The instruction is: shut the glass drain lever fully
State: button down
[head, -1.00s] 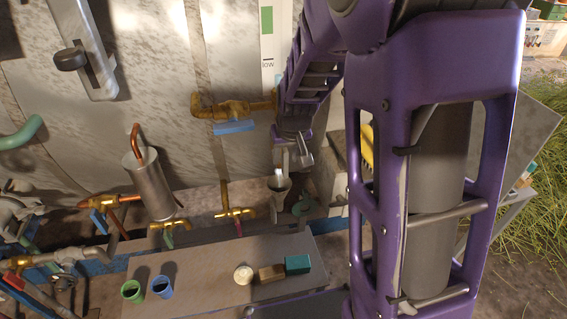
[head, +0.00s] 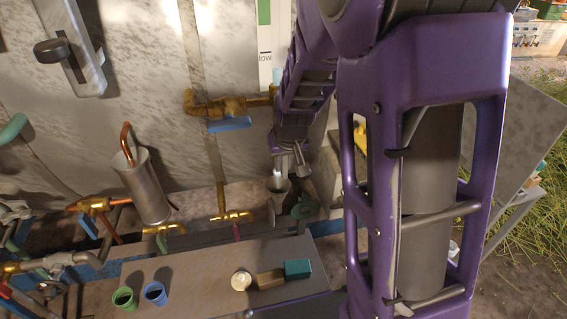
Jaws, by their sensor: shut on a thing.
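My gripper (head: 298,158) is at the lower end of my purple arm, in front of the metal wall and just above a small grey funnel cup (head: 279,186). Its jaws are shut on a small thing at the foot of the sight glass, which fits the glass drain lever. The lever is mostly hidden by the jaws and wrist, so its angle cannot be made out. A short pale piece (head: 277,174) shows at the mouth of the cup. Part of the sight glass (head: 276,76) shows beside a scale marked low; my arm hides the rest.
A brass valve with a blue lever (head: 230,124) is left of my wrist. Lower brass valves (head: 235,216) and a metal cylinder (head: 145,185) stand further left. The grey bench (head: 205,267) holds green and blue cups, a round pale item and two blocks.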

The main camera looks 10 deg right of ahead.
jog(key=shift+f+y+b, duration=0.15)
jog(key=shift+y+b, duration=0.15)
jog(key=shift+b, duration=0.5)
jog(key=shift+d+y+b, duration=0.1)
jog(key=shift+y+b, duration=0.3)
jog(key=shift+b, duration=0.35)
jog(key=shift+m+y+b, duration=0.4)
jog(key=shift+y+b, duration=0.35)
jog(key=shift+y, duration=0.25)
jog(key=y, duration=0.2)
jog(key=m+y, duration=0.1)
jog(key=y, duration=0.2)
jog(key=shift+a+r+t, duration=0.2)
jog(key=shift+t, duration=0.1)
jog(key=shift+a+r+m+t+y, duration=0.15)
jog(key=shift+m+y, duration=0.15)
jog(key=shift+y, duration=0.8)
jog(key=shift+m+t+y, duration=0.15)
jog(key=shift+m+y, duration=0.15)
jog(key=shift+y, duration=0.8)
jog(key=c, duration=0.8)
grip_release()
jog(key=shift+c, duration=0.2)
